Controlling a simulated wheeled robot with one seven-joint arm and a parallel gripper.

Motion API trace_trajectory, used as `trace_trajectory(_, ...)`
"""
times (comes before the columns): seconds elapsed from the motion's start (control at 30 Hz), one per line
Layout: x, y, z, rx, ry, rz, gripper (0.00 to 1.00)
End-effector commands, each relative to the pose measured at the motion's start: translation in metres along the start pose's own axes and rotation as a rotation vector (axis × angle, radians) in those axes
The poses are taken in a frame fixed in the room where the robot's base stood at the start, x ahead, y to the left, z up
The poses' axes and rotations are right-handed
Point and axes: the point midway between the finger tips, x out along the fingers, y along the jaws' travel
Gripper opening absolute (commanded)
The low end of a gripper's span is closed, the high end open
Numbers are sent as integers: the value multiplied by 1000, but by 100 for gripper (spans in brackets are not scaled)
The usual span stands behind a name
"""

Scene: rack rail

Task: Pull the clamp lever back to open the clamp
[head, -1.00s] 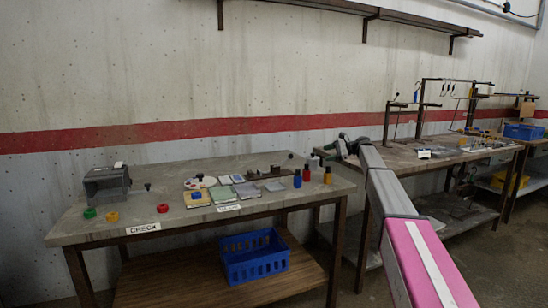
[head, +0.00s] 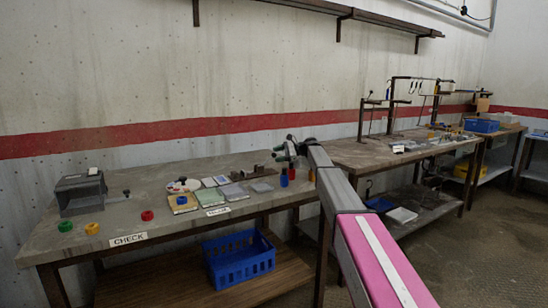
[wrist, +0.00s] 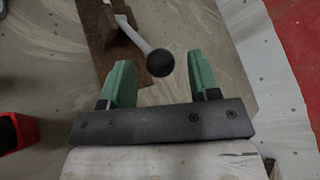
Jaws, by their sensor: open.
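In the wrist view the clamp is a rusty brown base (wrist: 105,45) with a pale grey lever (wrist: 133,34) that ends in a black ball knob (wrist: 160,62). My gripper (wrist: 162,80) is open, its two green fingers on either side of the knob in the picture. I cannot tell whether the knob is at fingertip depth, and I see no contact. In the head view my gripper (head: 291,150) is over the back right corner of the left workbench (head: 150,215). A small dark brown shape (head: 262,170), probably the clamp, is to its left; its lever is not clear there.
Flat samples (head: 215,182), coloured rings (head: 92,229) and a grey box (head: 80,194) sit on the bench. A blue crate (head: 238,258) is below.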

Motion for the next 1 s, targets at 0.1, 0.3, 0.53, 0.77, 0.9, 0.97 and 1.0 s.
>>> trace_trajectory(0.1,14,0,0,0,-1,1,56)
trace_trajectory(0.3,22,0,0,0,1,0,56)
trace_trajectory(0.53,22,0,0,0,1,0,56)
trace_trajectory(0.77,22,-1,0,0,1,-2,0)
trace_trajectory(0.9,22,-2,0,-3,4,-2,0)
trace_trajectory(0.97,22,-3,1,-7,9,1,0)
trace_trajectory(1.0,22,-3,2,-11,15,4,0)
